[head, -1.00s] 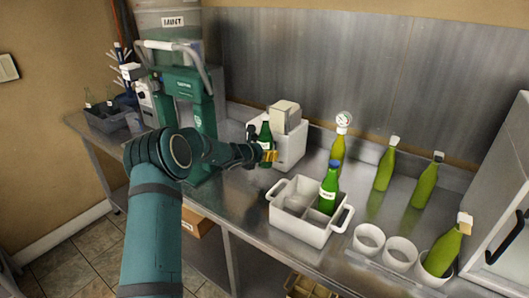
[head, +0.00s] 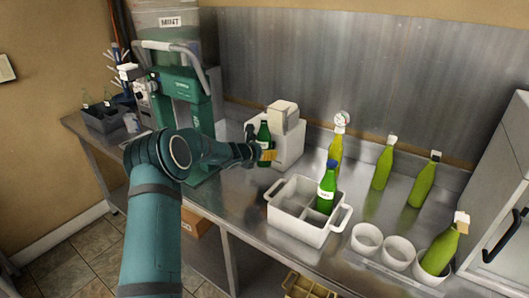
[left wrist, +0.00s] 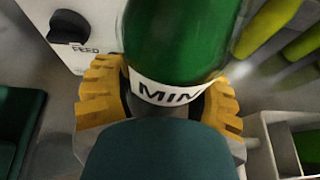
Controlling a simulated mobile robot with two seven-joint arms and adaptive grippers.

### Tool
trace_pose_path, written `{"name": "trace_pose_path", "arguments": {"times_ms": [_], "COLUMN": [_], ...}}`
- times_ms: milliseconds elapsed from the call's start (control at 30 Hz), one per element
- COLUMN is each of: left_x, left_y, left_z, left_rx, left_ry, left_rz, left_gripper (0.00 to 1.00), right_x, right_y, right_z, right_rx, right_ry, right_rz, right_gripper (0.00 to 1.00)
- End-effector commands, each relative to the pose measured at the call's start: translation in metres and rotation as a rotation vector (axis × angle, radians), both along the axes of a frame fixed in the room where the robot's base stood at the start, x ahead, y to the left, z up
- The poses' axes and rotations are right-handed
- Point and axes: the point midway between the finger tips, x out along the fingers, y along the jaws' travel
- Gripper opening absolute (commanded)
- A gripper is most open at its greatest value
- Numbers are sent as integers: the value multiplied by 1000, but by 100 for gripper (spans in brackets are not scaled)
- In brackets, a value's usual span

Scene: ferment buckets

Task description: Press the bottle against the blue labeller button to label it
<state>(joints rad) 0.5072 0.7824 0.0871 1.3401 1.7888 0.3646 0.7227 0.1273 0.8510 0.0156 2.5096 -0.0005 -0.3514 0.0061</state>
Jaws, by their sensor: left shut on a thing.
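My left gripper (head: 266,155) is shut on a dark green bottle (head: 264,133), which stands upright in front of the white labeller (head: 289,147). In the left wrist view, the yellow fingers (left wrist: 165,100) clasp the bottle (left wrist: 180,40) from both sides. A white label reading "MIN" (left wrist: 170,92) is on it, its rest out of sight. The labeller's front (left wrist: 88,50), with a black knob marked FEED, is beside the bottle there. The blue button is not visible, and I cannot tell whether the bottle touches it. My right gripper is not in view.
A white divided crate (head: 291,226) holds a labelled green bottle with a blue cap (head: 327,190). Several yellow-green bottles and white cups (head: 367,241) stand to the right. A green machine (head: 187,100) stands left of the labeller. Some bare counter lies between labeller and crate.

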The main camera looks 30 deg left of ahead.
Motion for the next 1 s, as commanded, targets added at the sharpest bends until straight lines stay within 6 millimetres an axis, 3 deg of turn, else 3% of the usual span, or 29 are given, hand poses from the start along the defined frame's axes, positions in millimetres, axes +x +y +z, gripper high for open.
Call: {"name": "trace_pose_path", "arguments": {"times_ms": [400, 1000], "left_x": [-21, -46], "left_y": [2, 4], "left_z": [1, 2], "left_rx": [0, 0], "left_ry": [-7, -5], "left_rz": [0, 0], "left_gripper": [18, 18], "right_x": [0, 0], "right_y": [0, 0], "right_z": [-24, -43], "right_rx": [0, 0], "right_ry": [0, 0], "right_rz": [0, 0], "right_gripper": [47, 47]}}
